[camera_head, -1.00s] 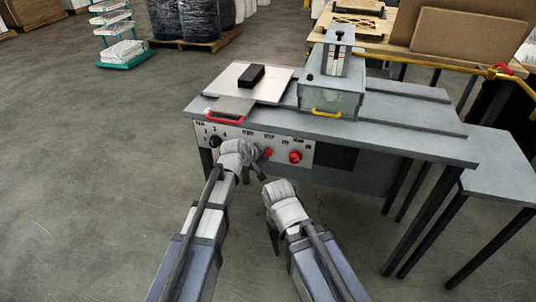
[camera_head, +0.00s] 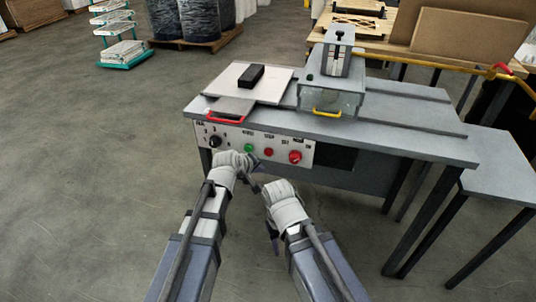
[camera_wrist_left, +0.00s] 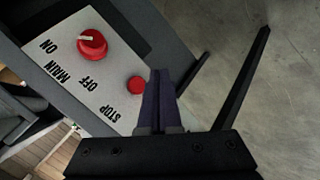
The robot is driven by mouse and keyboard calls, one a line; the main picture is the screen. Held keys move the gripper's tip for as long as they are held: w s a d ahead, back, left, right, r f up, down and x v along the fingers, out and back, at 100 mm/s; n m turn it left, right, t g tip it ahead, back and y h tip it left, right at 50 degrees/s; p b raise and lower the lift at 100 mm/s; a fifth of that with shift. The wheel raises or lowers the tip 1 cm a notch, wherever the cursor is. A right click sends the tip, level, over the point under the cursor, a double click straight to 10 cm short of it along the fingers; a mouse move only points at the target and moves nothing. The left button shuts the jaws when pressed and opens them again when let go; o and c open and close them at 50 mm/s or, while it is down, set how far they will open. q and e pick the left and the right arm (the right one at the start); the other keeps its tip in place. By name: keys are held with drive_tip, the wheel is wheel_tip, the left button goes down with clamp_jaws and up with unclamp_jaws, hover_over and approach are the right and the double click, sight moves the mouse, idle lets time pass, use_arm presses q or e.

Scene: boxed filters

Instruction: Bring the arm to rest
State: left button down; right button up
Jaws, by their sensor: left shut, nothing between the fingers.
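My left gripper (camera_head: 256,187) is in front of the machine's control panel (camera_head: 228,133), a little below its lower edge. In the left wrist view its dark fingers (camera_wrist_left: 160,98) are together with nothing between them. The panel's red stop button (camera_wrist_left: 136,85) and red main knob (camera_wrist_left: 92,43) show beyond the fingers, apart from them.
The grey machine table (camera_head: 400,133) stands ahead, with a red-handled tray (camera_head: 232,106), a black block (camera_head: 250,76) on a light plate and a clear-sided box (camera_head: 332,98). A green button (camera_head: 248,148) shows on the panel. Open floor (camera_head: 80,180) lies to the left.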

idle(0.7)
use_arm(q)
drive_tip(key=s+a+f+m+g+y, duration=0.2)
drive_tip(key=s+m+g, duration=0.1)
drive_tip(key=s, duration=0.6)
drive_tip(key=s+a+f+m+g+y, duration=0.15)
drive_tip(key=s+m, duration=0.25)
drive_tip(key=s, duration=0.4)
drive_tip(key=s+a+f+m+g+y, duration=0.2)
drive_tip(key=s+m+g, duration=0.15)
drive_tip(key=s, duration=0.55)
wheel_tip(320, 180, up, 18)
drive_tip(key=w+p, duration=0.1)
drive_tip(key=p, duration=1.7)
drive_tip(key=shift+d+p, duration=0.35)
drive_tip(key=shift+p, duration=0.05)
drive_tip(key=shift+f, duration=0.1)
drive_tip(key=c, duration=1.6)
unclamp_jaws()
